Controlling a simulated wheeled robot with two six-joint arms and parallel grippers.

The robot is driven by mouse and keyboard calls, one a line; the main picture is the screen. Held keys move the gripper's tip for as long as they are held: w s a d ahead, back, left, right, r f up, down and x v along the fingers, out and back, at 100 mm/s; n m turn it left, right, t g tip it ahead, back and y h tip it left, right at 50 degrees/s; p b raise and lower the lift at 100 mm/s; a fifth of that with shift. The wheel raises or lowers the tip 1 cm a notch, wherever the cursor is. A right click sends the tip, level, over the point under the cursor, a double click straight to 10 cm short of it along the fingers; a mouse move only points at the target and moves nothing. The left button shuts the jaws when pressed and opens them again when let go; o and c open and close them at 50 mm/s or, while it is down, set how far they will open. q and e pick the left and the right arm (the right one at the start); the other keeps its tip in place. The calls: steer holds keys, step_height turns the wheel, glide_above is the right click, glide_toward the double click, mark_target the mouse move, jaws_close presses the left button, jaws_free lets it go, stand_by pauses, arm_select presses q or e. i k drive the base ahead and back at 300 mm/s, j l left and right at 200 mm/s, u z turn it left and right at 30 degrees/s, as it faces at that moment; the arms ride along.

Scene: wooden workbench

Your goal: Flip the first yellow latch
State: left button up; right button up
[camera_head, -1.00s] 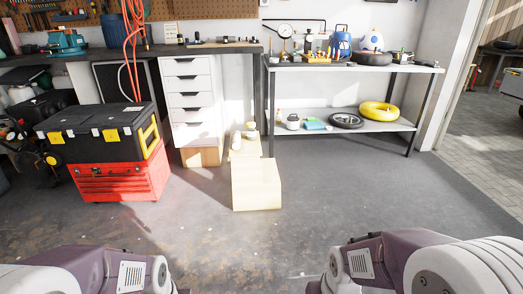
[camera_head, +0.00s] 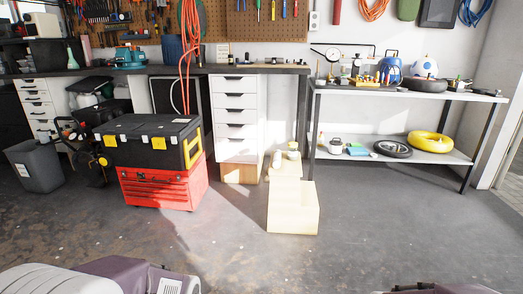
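A black toolbox (camera_head: 146,145) with a yellow handle on its right end sits on top of a red metal tool chest (camera_head: 160,189) on the floor, left of centre. Two yellow latches show on its front edge, a left yellow latch (camera_head: 110,141) and a right yellow latch (camera_head: 158,141). They are too small to tell whether they are flipped. My arms show only at the bottom edge, well in front of the toolbox. Neither gripper's fingers show.
A pale wooden box (camera_head: 293,208) stands on the floor right of the chest. White drawers (camera_head: 235,116) stand behind, under the workbench. A metal shelf unit (camera_head: 402,158) is at the right, a grey bin (camera_head: 34,166) at the left. The floor in front is open.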

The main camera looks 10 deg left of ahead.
mark_target(110, 141)
steer(key=u, duration=1.4)
